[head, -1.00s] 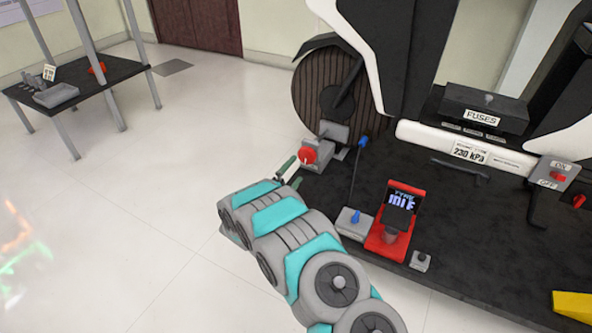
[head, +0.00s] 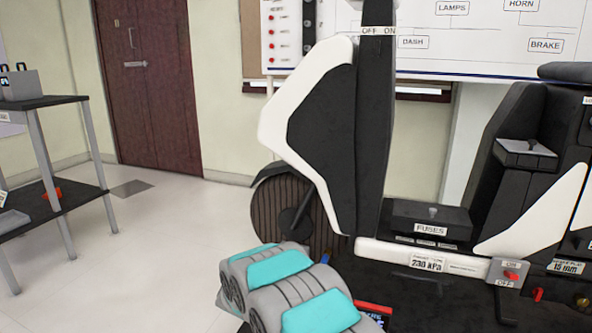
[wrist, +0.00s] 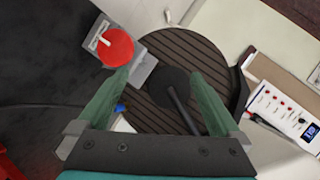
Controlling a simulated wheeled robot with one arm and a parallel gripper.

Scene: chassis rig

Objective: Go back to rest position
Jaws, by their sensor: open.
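My gripper (wrist: 160,73) shows in the wrist view with its two green fingers spread apart and nothing between them. A red round knob (wrist: 115,47) on a grey block is beyond the left fingertip; I cannot tell whether they touch. The brown ribbed wheel (wrist: 200,65) lies behind the fingers, and it also stands left of the rig's white and black fairing in the head view (head: 268,222). In the head view my teal and grey arm reaches up from the bottom middle, and my fingers and the red knob are hidden.
The dark rig base (head: 400,290) carries a fuse box (head: 432,218), a white 230 kPa bar (head: 380,252) and an on/off switch (head: 508,272). A shelf table (head: 50,208) stands at the left. The floor between it and the rig is clear.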

